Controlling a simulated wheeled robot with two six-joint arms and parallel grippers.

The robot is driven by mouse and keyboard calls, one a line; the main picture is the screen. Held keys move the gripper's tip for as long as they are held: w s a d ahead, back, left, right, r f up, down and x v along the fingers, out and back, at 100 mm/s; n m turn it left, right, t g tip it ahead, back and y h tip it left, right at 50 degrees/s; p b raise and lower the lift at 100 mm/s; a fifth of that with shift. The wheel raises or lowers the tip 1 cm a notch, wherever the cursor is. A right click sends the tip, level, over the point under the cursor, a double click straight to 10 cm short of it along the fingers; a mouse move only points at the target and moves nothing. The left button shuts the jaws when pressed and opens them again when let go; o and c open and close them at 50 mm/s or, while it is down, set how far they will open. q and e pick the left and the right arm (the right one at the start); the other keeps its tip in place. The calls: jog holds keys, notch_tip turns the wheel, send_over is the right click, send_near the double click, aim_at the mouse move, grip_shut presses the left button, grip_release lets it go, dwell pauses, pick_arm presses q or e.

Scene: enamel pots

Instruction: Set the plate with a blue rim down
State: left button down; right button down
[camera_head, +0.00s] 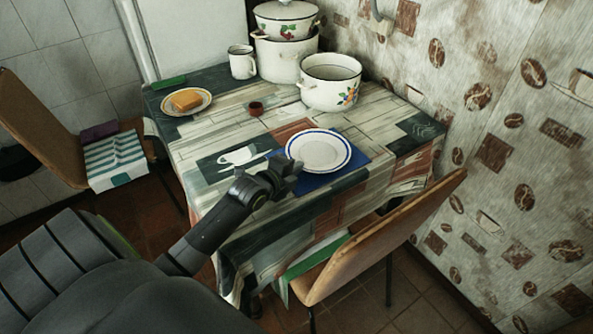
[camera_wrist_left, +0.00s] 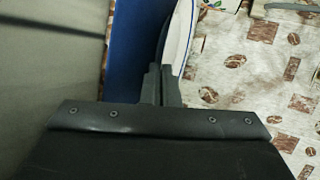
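The white plate with a blue rim (camera_head: 318,150) is over the blue mat (camera_head: 311,183) near the table's front edge. It looks about level; I cannot tell whether it touches the mat. My left gripper (camera_head: 288,173) is at the plate's near left edge. In the left wrist view, the fingers (camera_wrist_left: 162,85) are close together with the plate's edge (camera_wrist_left: 181,38) at them, so the gripper looks shut on the rim. The blue mat (camera_wrist_left: 135,48) shows to the left there. My right gripper is not in view.
A chair (camera_head: 385,240) stands at the front right. The patterned wall is close on the right.

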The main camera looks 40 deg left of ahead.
pick_arm(q)
jog(key=shift+f, duration=0.45)
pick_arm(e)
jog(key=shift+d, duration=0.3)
pick_arm(q)
jog(key=shift+f, duration=0.1)
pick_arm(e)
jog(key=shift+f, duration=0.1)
pick_arm(q)
jog(key=c, duration=2)
grip_release()
jog(key=shift+s, duration=0.1)
jog(key=v, duration=1.2)
jog(key=shift+p, duration=0.3)
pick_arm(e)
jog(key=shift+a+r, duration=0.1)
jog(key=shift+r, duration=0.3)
